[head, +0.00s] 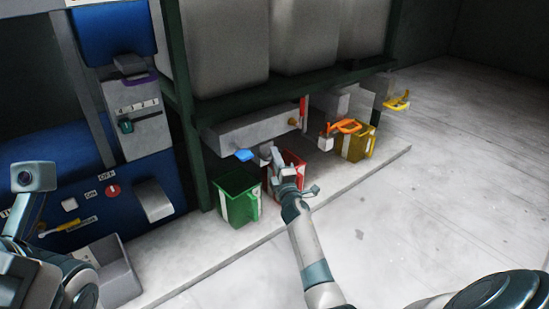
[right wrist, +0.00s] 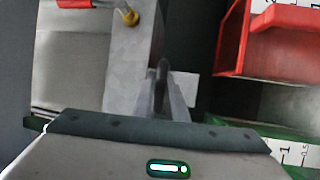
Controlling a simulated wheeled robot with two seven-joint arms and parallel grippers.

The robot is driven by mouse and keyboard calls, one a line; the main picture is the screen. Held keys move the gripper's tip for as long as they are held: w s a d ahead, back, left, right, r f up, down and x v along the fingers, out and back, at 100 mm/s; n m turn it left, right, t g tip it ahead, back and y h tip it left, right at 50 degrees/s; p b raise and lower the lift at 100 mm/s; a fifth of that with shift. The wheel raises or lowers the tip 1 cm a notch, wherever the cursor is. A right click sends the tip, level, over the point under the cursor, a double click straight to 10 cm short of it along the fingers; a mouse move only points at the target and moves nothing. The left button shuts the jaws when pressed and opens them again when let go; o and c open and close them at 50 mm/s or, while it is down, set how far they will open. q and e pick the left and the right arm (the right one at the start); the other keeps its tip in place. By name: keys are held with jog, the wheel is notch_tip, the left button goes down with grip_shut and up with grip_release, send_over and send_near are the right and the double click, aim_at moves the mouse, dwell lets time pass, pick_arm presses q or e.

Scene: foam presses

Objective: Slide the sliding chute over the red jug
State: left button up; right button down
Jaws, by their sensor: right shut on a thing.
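The sliding chute appears to be the long grey metal box (head: 245,131) under the rack, with a brass knob at its right end. It also shows in the right wrist view (right wrist: 120,65). The red jug (head: 297,160) stands on the floor ledge below its right end, partly hidden by my right arm. In the right wrist view the red jug (right wrist: 290,45) is at the upper right. My right gripper (head: 275,160) is at the box's front, beside the red jug. Its fingers (right wrist: 163,92) are shut on a thin dark part at the box's side, seemingly its handle. My left gripper's fingers are not seen.
A green jug (head: 236,205) stands left of the red one, a yellow jug (head: 356,145) to the right. A blue control cabinet (head: 70,160) stands left. The floor at right is clear.

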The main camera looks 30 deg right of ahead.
jog(key=d+b, duration=0.1)
jog(key=d, duration=0.9)
jog(key=shift+w+d, duration=0.15)
jog(key=shift+w, duration=0.3)
jog(key=c, duration=1.8)
grip_release()
jog(key=shift+o, duration=0.2)
